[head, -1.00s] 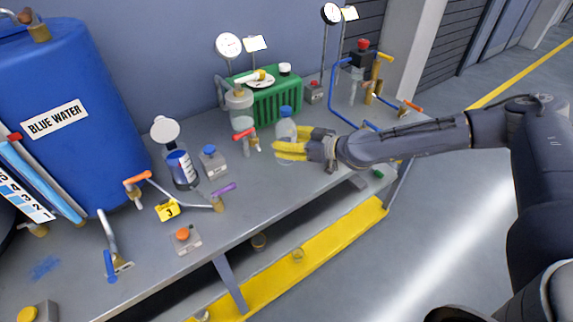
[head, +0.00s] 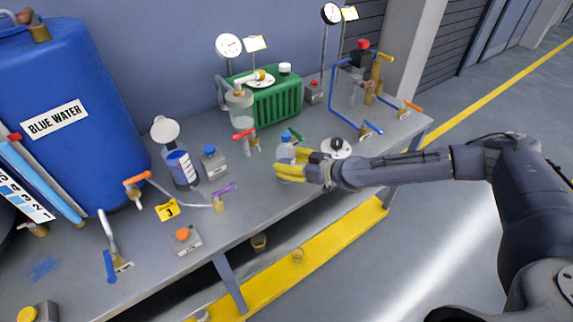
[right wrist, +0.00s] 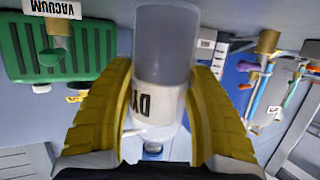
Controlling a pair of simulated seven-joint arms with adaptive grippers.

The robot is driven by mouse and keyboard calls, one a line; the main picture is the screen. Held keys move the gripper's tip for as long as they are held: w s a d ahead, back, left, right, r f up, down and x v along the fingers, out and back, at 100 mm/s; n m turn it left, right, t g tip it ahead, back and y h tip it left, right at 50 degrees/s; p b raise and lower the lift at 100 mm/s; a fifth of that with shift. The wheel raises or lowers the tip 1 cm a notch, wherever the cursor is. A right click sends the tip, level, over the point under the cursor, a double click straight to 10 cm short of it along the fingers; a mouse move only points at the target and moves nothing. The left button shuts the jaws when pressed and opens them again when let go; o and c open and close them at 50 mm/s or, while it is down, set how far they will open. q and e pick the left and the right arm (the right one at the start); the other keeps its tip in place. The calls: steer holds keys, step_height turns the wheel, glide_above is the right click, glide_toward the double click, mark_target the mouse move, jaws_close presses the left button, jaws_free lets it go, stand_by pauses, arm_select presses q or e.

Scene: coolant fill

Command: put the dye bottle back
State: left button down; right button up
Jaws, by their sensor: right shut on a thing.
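The dye bottle (head: 285,153) is a clear bottle with a blue cap and a white label. It is upright over the front part of the bench, and its base is partly hidden by my yellow fingers. I cannot tell whether it touches the bench top. My right gripper (head: 291,164) is shut around its sides. In the right wrist view the bottle (right wrist: 163,65), its label partly reading "DY", is between the two yellow fingers of the gripper (right wrist: 161,85). My left gripper is not in view.
A red-handled valve (head: 243,135) and a clear vessel (head: 239,103) stand behind the bottle. A green ribbed box (head: 277,101) is farther back. A grey blue-capped container (head: 213,163) and a beaker (head: 182,170) stand left.

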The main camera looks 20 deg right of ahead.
steer(key=shift+f, duration=0.55)
steer(key=shift+f, duration=0.2)
steer(key=o, duration=1.5)
steer(key=shift+o, duration=0.2)
steer(key=shift+r, duration=0.1)
steer(key=shift+s+d+r, duration=0.1)
steer(key=shift+s+d, duration=0.05)
steer(key=shift+d, duration=0.05)
steer(key=v, duration=1.1)
steer(key=shift+s+d, duration=0.15)
steer(key=shift+s, duration=0.1)
